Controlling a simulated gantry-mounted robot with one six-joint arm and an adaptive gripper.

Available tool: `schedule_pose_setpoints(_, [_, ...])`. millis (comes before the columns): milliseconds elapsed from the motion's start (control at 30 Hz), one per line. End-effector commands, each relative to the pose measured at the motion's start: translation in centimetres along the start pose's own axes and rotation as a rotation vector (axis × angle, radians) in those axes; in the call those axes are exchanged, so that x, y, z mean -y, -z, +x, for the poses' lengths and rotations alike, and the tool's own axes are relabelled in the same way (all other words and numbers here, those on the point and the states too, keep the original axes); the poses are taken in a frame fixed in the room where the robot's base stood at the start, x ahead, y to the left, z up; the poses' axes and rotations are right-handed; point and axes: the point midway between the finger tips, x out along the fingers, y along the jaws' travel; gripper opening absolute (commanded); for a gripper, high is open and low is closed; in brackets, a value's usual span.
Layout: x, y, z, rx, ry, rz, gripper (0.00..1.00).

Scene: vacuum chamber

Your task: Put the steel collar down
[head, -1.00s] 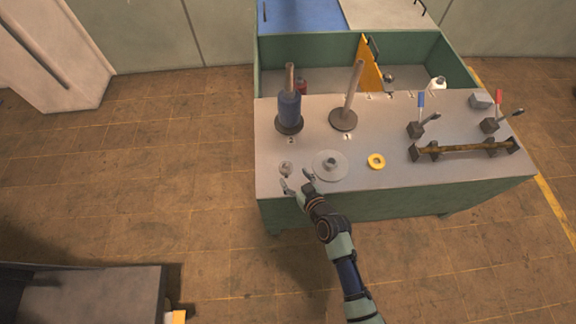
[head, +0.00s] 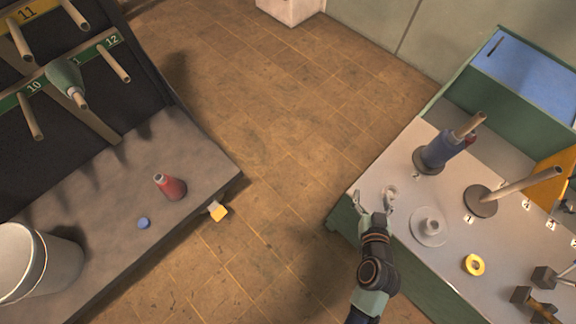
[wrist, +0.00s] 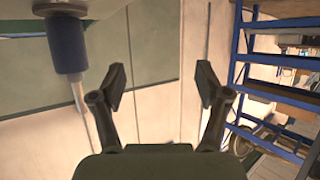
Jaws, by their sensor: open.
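A flat grey disc with a raised hub (head: 430,230) lies to the right of the gripper.
A post with a blue sleeve (head: 438,152) and a bare post on a round base (head: 518,186) stand behind. A yellow ring (head: 473,265) lies to the right.

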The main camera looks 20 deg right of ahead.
Motion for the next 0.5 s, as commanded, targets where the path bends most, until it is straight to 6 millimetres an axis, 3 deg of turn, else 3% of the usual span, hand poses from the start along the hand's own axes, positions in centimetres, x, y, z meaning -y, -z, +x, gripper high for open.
schedule_pose_setpoints(33, [4.9, 3.8, 0.1, -0.011, 0.101, -0.059, 0.75])
schedule_pose_setpoints(100, [11.8, 8.1, -1.2, 0.000, 0.225, -0.128, 0.75])
schedule_pose_setpoints(200, [20.7, 12.9, -5.4, 0.018, 0.358, -0.199, 0.75])
schedule_pose_setpoints(233, [22.8, 13.9, -6.9, 0.023, 0.386, -0.213, 0.75])
schedule_pose_setpoints(333, [27.8, 16.1, -11.9, 0.037, 0.451, -0.225, 0.75])
schedule_pose_setpoints(400, [29.4, 16.8, -14.2, 0.046, 0.473, -0.220, 0.75])
schedule_pose_setpoints(500, [30.2, 17.1, -15.7, 0.054, 0.484, -0.211, 0.75])
